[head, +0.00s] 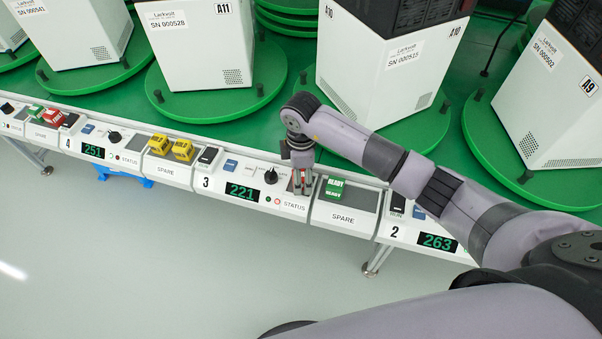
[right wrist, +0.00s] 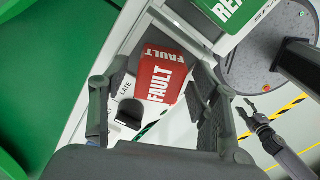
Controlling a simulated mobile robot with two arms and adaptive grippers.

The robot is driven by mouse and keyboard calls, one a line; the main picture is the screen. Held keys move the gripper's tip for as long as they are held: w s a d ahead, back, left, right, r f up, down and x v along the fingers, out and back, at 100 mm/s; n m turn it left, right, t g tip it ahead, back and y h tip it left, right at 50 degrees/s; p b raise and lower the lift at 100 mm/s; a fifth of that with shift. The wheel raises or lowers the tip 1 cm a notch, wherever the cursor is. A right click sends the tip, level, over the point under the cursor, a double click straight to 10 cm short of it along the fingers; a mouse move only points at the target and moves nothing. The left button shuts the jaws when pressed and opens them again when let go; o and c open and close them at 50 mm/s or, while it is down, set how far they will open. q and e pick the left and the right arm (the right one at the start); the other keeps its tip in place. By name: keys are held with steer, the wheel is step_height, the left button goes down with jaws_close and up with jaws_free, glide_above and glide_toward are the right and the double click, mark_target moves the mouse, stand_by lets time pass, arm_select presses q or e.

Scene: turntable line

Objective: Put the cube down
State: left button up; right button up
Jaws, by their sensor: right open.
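My right gripper (head: 300,183) reaches down to the STATUS end of station 3's panel (head: 232,178). Its fingers (right wrist: 160,112) are open, one on each side of a red FAULT cube (right wrist: 163,80) in the right wrist view. In the head view, the fingers mostly hide this cube and only bits of red show. The cube appears to sit upright on the panel; its underside is hidden. A gripper on a grey arm, seemingly my left (right wrist: 247,113), shows small at the right wrist view's right; its jaw state is unclear.
A green READY cube (head: 335,188) sits on the SPARE section just right. A black knob (head: 271,175) stands left of the gripper. Yellow HOLD cubes (head: 171,147) and a red cube (head: 53,117) lie further left. Machines on green turntables (head: 220,95) stand behind.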

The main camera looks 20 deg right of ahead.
step_height(320, 180, up, 12)
steer(key=b, duration=0.1)
steer(key=shift+r, duration=0.15)
stand_by(0.4)
stand_by(0.3)
